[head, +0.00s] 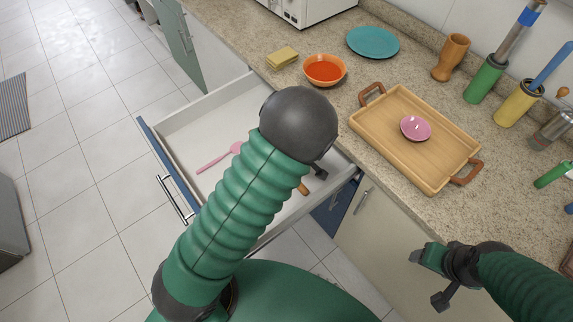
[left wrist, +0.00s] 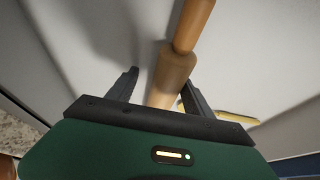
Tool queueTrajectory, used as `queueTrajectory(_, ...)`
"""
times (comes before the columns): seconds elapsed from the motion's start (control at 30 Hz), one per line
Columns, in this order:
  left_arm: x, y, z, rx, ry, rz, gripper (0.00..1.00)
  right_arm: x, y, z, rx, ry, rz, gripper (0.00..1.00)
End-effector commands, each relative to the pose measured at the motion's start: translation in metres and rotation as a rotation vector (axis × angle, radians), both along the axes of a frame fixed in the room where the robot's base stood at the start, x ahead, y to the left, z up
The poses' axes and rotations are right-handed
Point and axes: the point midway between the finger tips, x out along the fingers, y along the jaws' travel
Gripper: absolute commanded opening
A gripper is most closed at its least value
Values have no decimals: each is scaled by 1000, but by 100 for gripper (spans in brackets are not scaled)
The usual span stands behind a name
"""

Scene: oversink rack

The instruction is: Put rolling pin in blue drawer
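The blue drawer (head: 163,170) is pulled open, with a blue front and a white inside. The wooden rolling pin (left wrist: 174,75) lies against the white drawer surface in the left wrist view; only its orange-brown end (head: 303,188) shows in the head view, beside my arm. My left gripper (left wrist: 160,90) is open, its fingers on either side of the pin, with a gap at the left finger. In the head view it is mostly hidden behind my left arm. My right gripper (head: 427,279) is open and empty in front of the cabinets at lower right.
A pink utensil (head: 220,156) lies in the drawer. On the counter are an orange bowl (head: 324,70), a yellow sponge (head: 282,58), a teal plate (head: 373,42) and a wooden tray (head: 385,130) holding a pink bowl (head: 416,128). Bottles and utensils line the wall.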

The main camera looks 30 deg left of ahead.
Motion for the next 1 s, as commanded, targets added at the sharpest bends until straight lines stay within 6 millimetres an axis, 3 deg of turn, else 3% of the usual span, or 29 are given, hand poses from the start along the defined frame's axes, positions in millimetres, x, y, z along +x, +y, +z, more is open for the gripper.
queueTrajectory(0.7,-2,-2,-2,-5,4,0,60,0,0,1,0,0,1,64)
queueTrajectory(0.83,-3,-7,12,-5,1,-2,60,0,0,4,0,0,1,64)
queueTrajectory(1.0,-10,-22,54,-6,-4,-4,60,0,0,9,0,0,1,64)
